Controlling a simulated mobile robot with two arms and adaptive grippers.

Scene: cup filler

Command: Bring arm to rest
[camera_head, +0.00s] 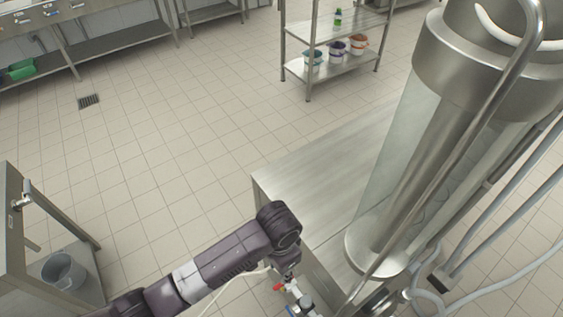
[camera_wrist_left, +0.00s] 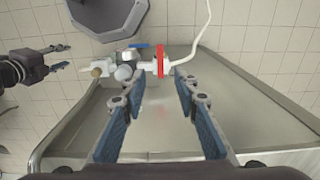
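In the left wrist view my left gripper (camera_wrist_left: 155,85) is open, with blue-padded fingers spread wide and nothing between them. A white fitting with a red handle (camera_wrist_left: 160,60) and a clear and brass valve part (camera_wrist_left: 112,68) lies just beyond its fingertips, apart from them. My right gripper (camera_wrist_left: 62,57) shows at the left of that view, its two thin fingers apart and empty, pointing toward the valve part. In the head view my left arm (camera_head: 220,262) reaches in from the lower left over the steel table's edge; its gripper is hidden or cannot be made out.
A steel table (camera_head: 320,165) carries a tall steel and clear cylinder machine (camera_head: 480,70) with hoses. A shelf rack (camera_head: 345,65) with several pots stands behind. A bucket (camera_head: 64,271) sits on a low steel shelf at left. The tiled floor between is free.

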